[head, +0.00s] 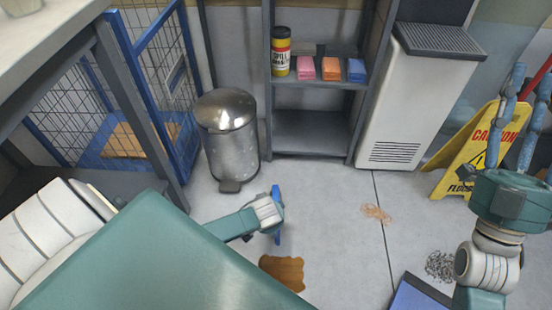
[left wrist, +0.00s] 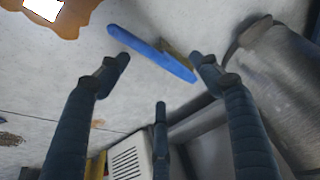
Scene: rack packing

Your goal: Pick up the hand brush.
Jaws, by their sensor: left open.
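The hand brush (left wrist: 150,52) is a long bright blue bar with a brownish part along one side, lying on the grey floor. In the head view a blue strip of it (head: 277,226) shows beside my left wrist, which hides the rest. My left gripper (left wrist: 160,72) is open and empty above the brush; in the left wrist view the brush lies across the space between its fingertips, and I see no contact. My right gripper (head: 530,108) is at the right edge of the head view, its fingers spread and pointing up, with nothing visible in them.
A metal pedal bin (head: 228,135) stands behind the brush. A brown spill (head: 282,271) lies in front. Grey shelving (head: 310,130), a white cabinet (head: 405,105) and a yellow caution sign (head: 470,150) line the back. Dark scraps (head: 440,265) and a reddish smear (head: 376,213) mark the floor.

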